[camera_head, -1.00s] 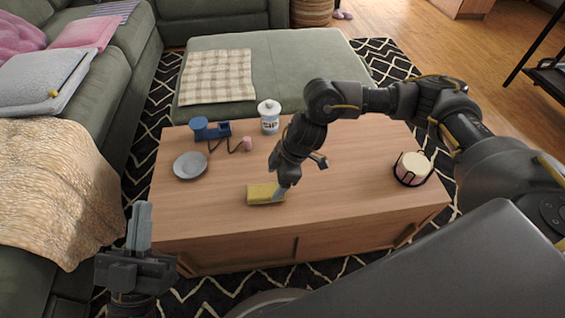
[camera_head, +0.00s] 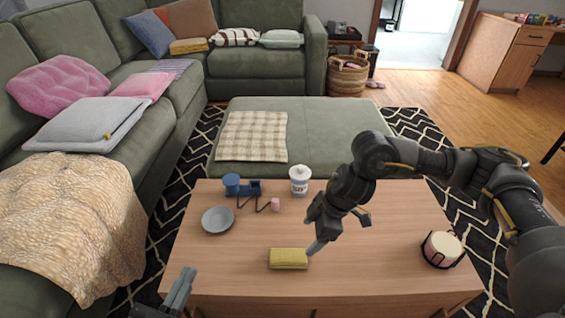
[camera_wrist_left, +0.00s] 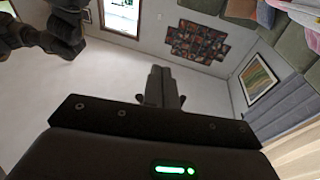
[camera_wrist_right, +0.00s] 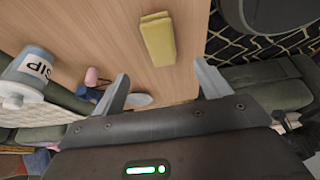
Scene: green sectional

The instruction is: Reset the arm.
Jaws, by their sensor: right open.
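My right gripper (camera_head: 317,246) reaches over the wooden coffee table, pointing down near the right end of a yellow block (camera_head: 289,258). In the right wrist view the right gripper (camera_wrist_right: 162,88) has its fingers wide apart with nothing between them. The yellow block (camera_wrist_right: 158,40) lies on the table beyond the fingertips. My left gripper (camera_head: 180,288) is at the bottom left, in front of the table, pointing up. In the left wrist view the left gripper's fingers (camera_wrist_left: 160,88) are together and hold nothing.
The coffee table (camera_head: 360,270) carries a grey plate (camera_head: 217,220), a blue object (camera_head: 242,187), a pink cup (camera_head: 275,205), a white jar (camera_head: 300,181) and a candle in a dark holder (camera_head: 443,248). A green sofa (camera_head: 165,85) and ottoman (camera_head: 330,125) stand around it.

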